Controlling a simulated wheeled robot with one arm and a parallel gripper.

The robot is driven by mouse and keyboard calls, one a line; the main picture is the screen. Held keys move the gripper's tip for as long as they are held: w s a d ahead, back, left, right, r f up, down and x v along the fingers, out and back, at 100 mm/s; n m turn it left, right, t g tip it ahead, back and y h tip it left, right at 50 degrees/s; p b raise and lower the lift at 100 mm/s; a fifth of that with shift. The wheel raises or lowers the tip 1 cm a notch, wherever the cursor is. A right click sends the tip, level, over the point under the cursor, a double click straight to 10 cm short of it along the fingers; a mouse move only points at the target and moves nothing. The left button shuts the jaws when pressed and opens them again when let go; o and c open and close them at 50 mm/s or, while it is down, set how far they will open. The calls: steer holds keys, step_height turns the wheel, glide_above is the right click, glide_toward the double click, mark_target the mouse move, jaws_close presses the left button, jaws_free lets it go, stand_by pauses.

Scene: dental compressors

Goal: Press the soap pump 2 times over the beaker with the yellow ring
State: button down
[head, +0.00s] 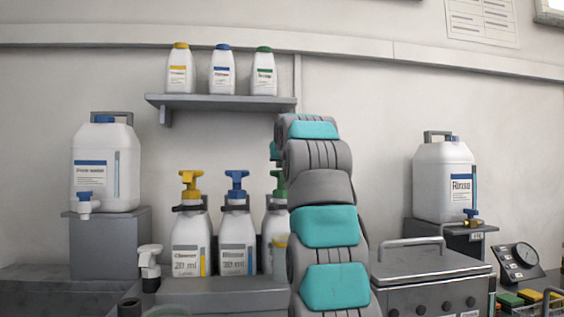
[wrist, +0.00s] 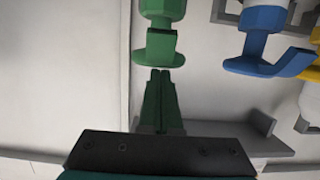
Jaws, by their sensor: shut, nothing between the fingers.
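Three white pump bottles stand in a row in the head view, with a yellow pump (head: 190,184), a blue pump (head: 236,184) and a green pump (head: 279,186). My arm partly covers the green-pump bottle (head: 272,222). In the wrist view the green pump (wrist: 160,42) is directly before my gripper (wrist: 160,74). The fingers are shut and empty, their tips very near the pump head; contact cannot be told. The blue pump (wrist: 262,45) is to the right. A yellow band (head: 280,241) shows low before the green-pump bottle; whether it is the beaker's ring is unclear.
A wall shelf (head: 225,103) with three small bottles is above the pumps. A white water canister (head: 105,165) stands left and a rinse canister (head: 443,180) right. A spray bottle (head: 150,265) and a metal unit (head: 432,275) flank the pump row.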

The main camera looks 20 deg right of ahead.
mark_target(283, 175)
steer(key=shift+f, duration=0.1)
step_height(283, 175, down, 4)
steer(key=b, duration=0.3)
steer(key=shift+b, duration=0.4)
steer(key=shift+w+r, duration=0.1)
steer(key=shift+r, duration=0.1)
steer(key=r+p, duration=0.1)
steer(key=r, duration=0.1)
steer(key=r+p, duration=0.2)
steer(key=shift+s+r, duration=0.2)
steer(key=shift+r, duration=0.05)
steer(key=b+v, duration=0.1)
steer(key=v, duration=0.9)
steer(key=shift+b, duration=0.3)
steer(key=shift+w, duration=0.1)
stand_by(1.5)
